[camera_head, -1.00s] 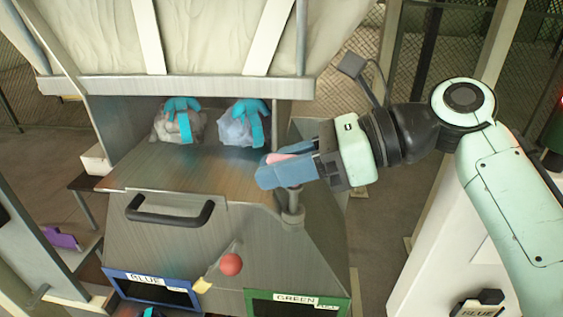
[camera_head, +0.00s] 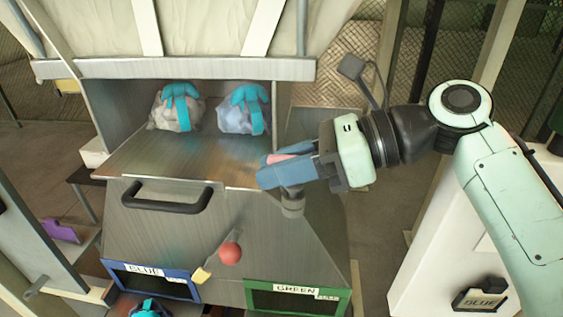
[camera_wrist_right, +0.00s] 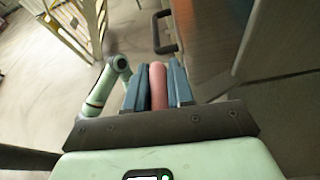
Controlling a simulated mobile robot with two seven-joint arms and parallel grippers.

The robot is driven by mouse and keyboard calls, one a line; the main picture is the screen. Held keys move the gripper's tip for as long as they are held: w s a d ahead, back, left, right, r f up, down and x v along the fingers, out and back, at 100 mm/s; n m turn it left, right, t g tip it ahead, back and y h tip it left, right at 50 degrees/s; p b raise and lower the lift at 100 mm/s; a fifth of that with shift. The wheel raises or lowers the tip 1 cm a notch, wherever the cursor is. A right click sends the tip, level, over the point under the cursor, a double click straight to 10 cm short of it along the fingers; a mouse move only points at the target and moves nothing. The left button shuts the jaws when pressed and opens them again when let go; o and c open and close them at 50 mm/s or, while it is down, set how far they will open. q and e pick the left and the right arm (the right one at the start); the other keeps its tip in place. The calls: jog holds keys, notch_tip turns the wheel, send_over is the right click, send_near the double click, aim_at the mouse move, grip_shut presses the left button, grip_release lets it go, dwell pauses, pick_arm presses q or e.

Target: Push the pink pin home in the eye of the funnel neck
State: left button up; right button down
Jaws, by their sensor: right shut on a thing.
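My right gripper (camera_head: 268,170) is shut on the pink pin (camera_head: 283,157). The pin's pink side shows between the blue fingers. In the right wrist view, the pin (camera_wrist_right: 158,85) stands lengthwise between the fingers. The grey funnel neck (camera_head: 292,206) rises from the sloping metal housing right below the fingers. The fingers cover its upper part, so its eye is hidden. I cannot tell whether the pin is inside the eye. My left gripper is not in view.
Two bagged bundles with teal straps (camera_head: 178,105) (camera_head: 246,110) sit in the recess behind. A dark handle (camera_head: 168,202) is on the housing's front.

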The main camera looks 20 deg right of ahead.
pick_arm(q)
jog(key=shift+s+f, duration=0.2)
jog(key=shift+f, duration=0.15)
pick_arm(e)
jog(key=shift+f, duration=0.45)
jog(key=c, duration=0.9)
grip_release()
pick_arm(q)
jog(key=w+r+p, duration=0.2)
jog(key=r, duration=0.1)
pick_arm(e)
jog(key=v, duration=1.2)
jog(key=shift+f, duration=0.1)
